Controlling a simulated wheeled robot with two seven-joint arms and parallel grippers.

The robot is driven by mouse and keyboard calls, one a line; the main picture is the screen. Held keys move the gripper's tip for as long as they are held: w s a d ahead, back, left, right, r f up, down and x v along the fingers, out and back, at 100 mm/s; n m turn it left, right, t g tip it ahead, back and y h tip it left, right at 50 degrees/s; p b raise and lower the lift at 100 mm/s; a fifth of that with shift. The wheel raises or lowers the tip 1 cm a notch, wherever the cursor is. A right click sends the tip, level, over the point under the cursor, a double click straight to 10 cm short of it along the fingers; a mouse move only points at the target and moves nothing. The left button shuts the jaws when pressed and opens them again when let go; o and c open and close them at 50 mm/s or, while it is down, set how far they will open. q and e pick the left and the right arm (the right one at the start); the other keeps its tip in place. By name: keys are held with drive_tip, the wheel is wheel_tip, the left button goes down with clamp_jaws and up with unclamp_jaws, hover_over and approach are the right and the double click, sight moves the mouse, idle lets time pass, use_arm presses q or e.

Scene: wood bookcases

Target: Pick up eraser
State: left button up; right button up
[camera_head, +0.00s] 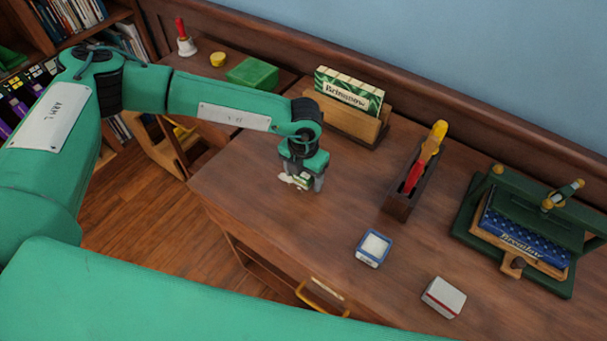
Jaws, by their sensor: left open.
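My left gripper (302,181) points down over the left part of the desk top, open. A small white and green object (297,180) shows between and just beside its fingertips; the fingers partly hide it, and I cannot tell whether they touch it. It may be the eraser, but its shape is unclear. A white block with a red stripe and grey side (443,298) lies near the desk's front edge, also eraser-like. A blue-edged block with a white top (373,248) lies to its upper left. My right gripper is not in view.
The wooden desk (250,190) has a card holder (345,115), a narrow tray with red and yellow tools (408,185) and a green press with a blue book (520,235). A green box (252,74), yellow object (218,59) and bell (185,42) stand at the back left.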

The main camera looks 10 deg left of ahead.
use_arm(q)
drive_tip(key=shift+c, duration=0.5)
drive_tip(key=c, duration=1)
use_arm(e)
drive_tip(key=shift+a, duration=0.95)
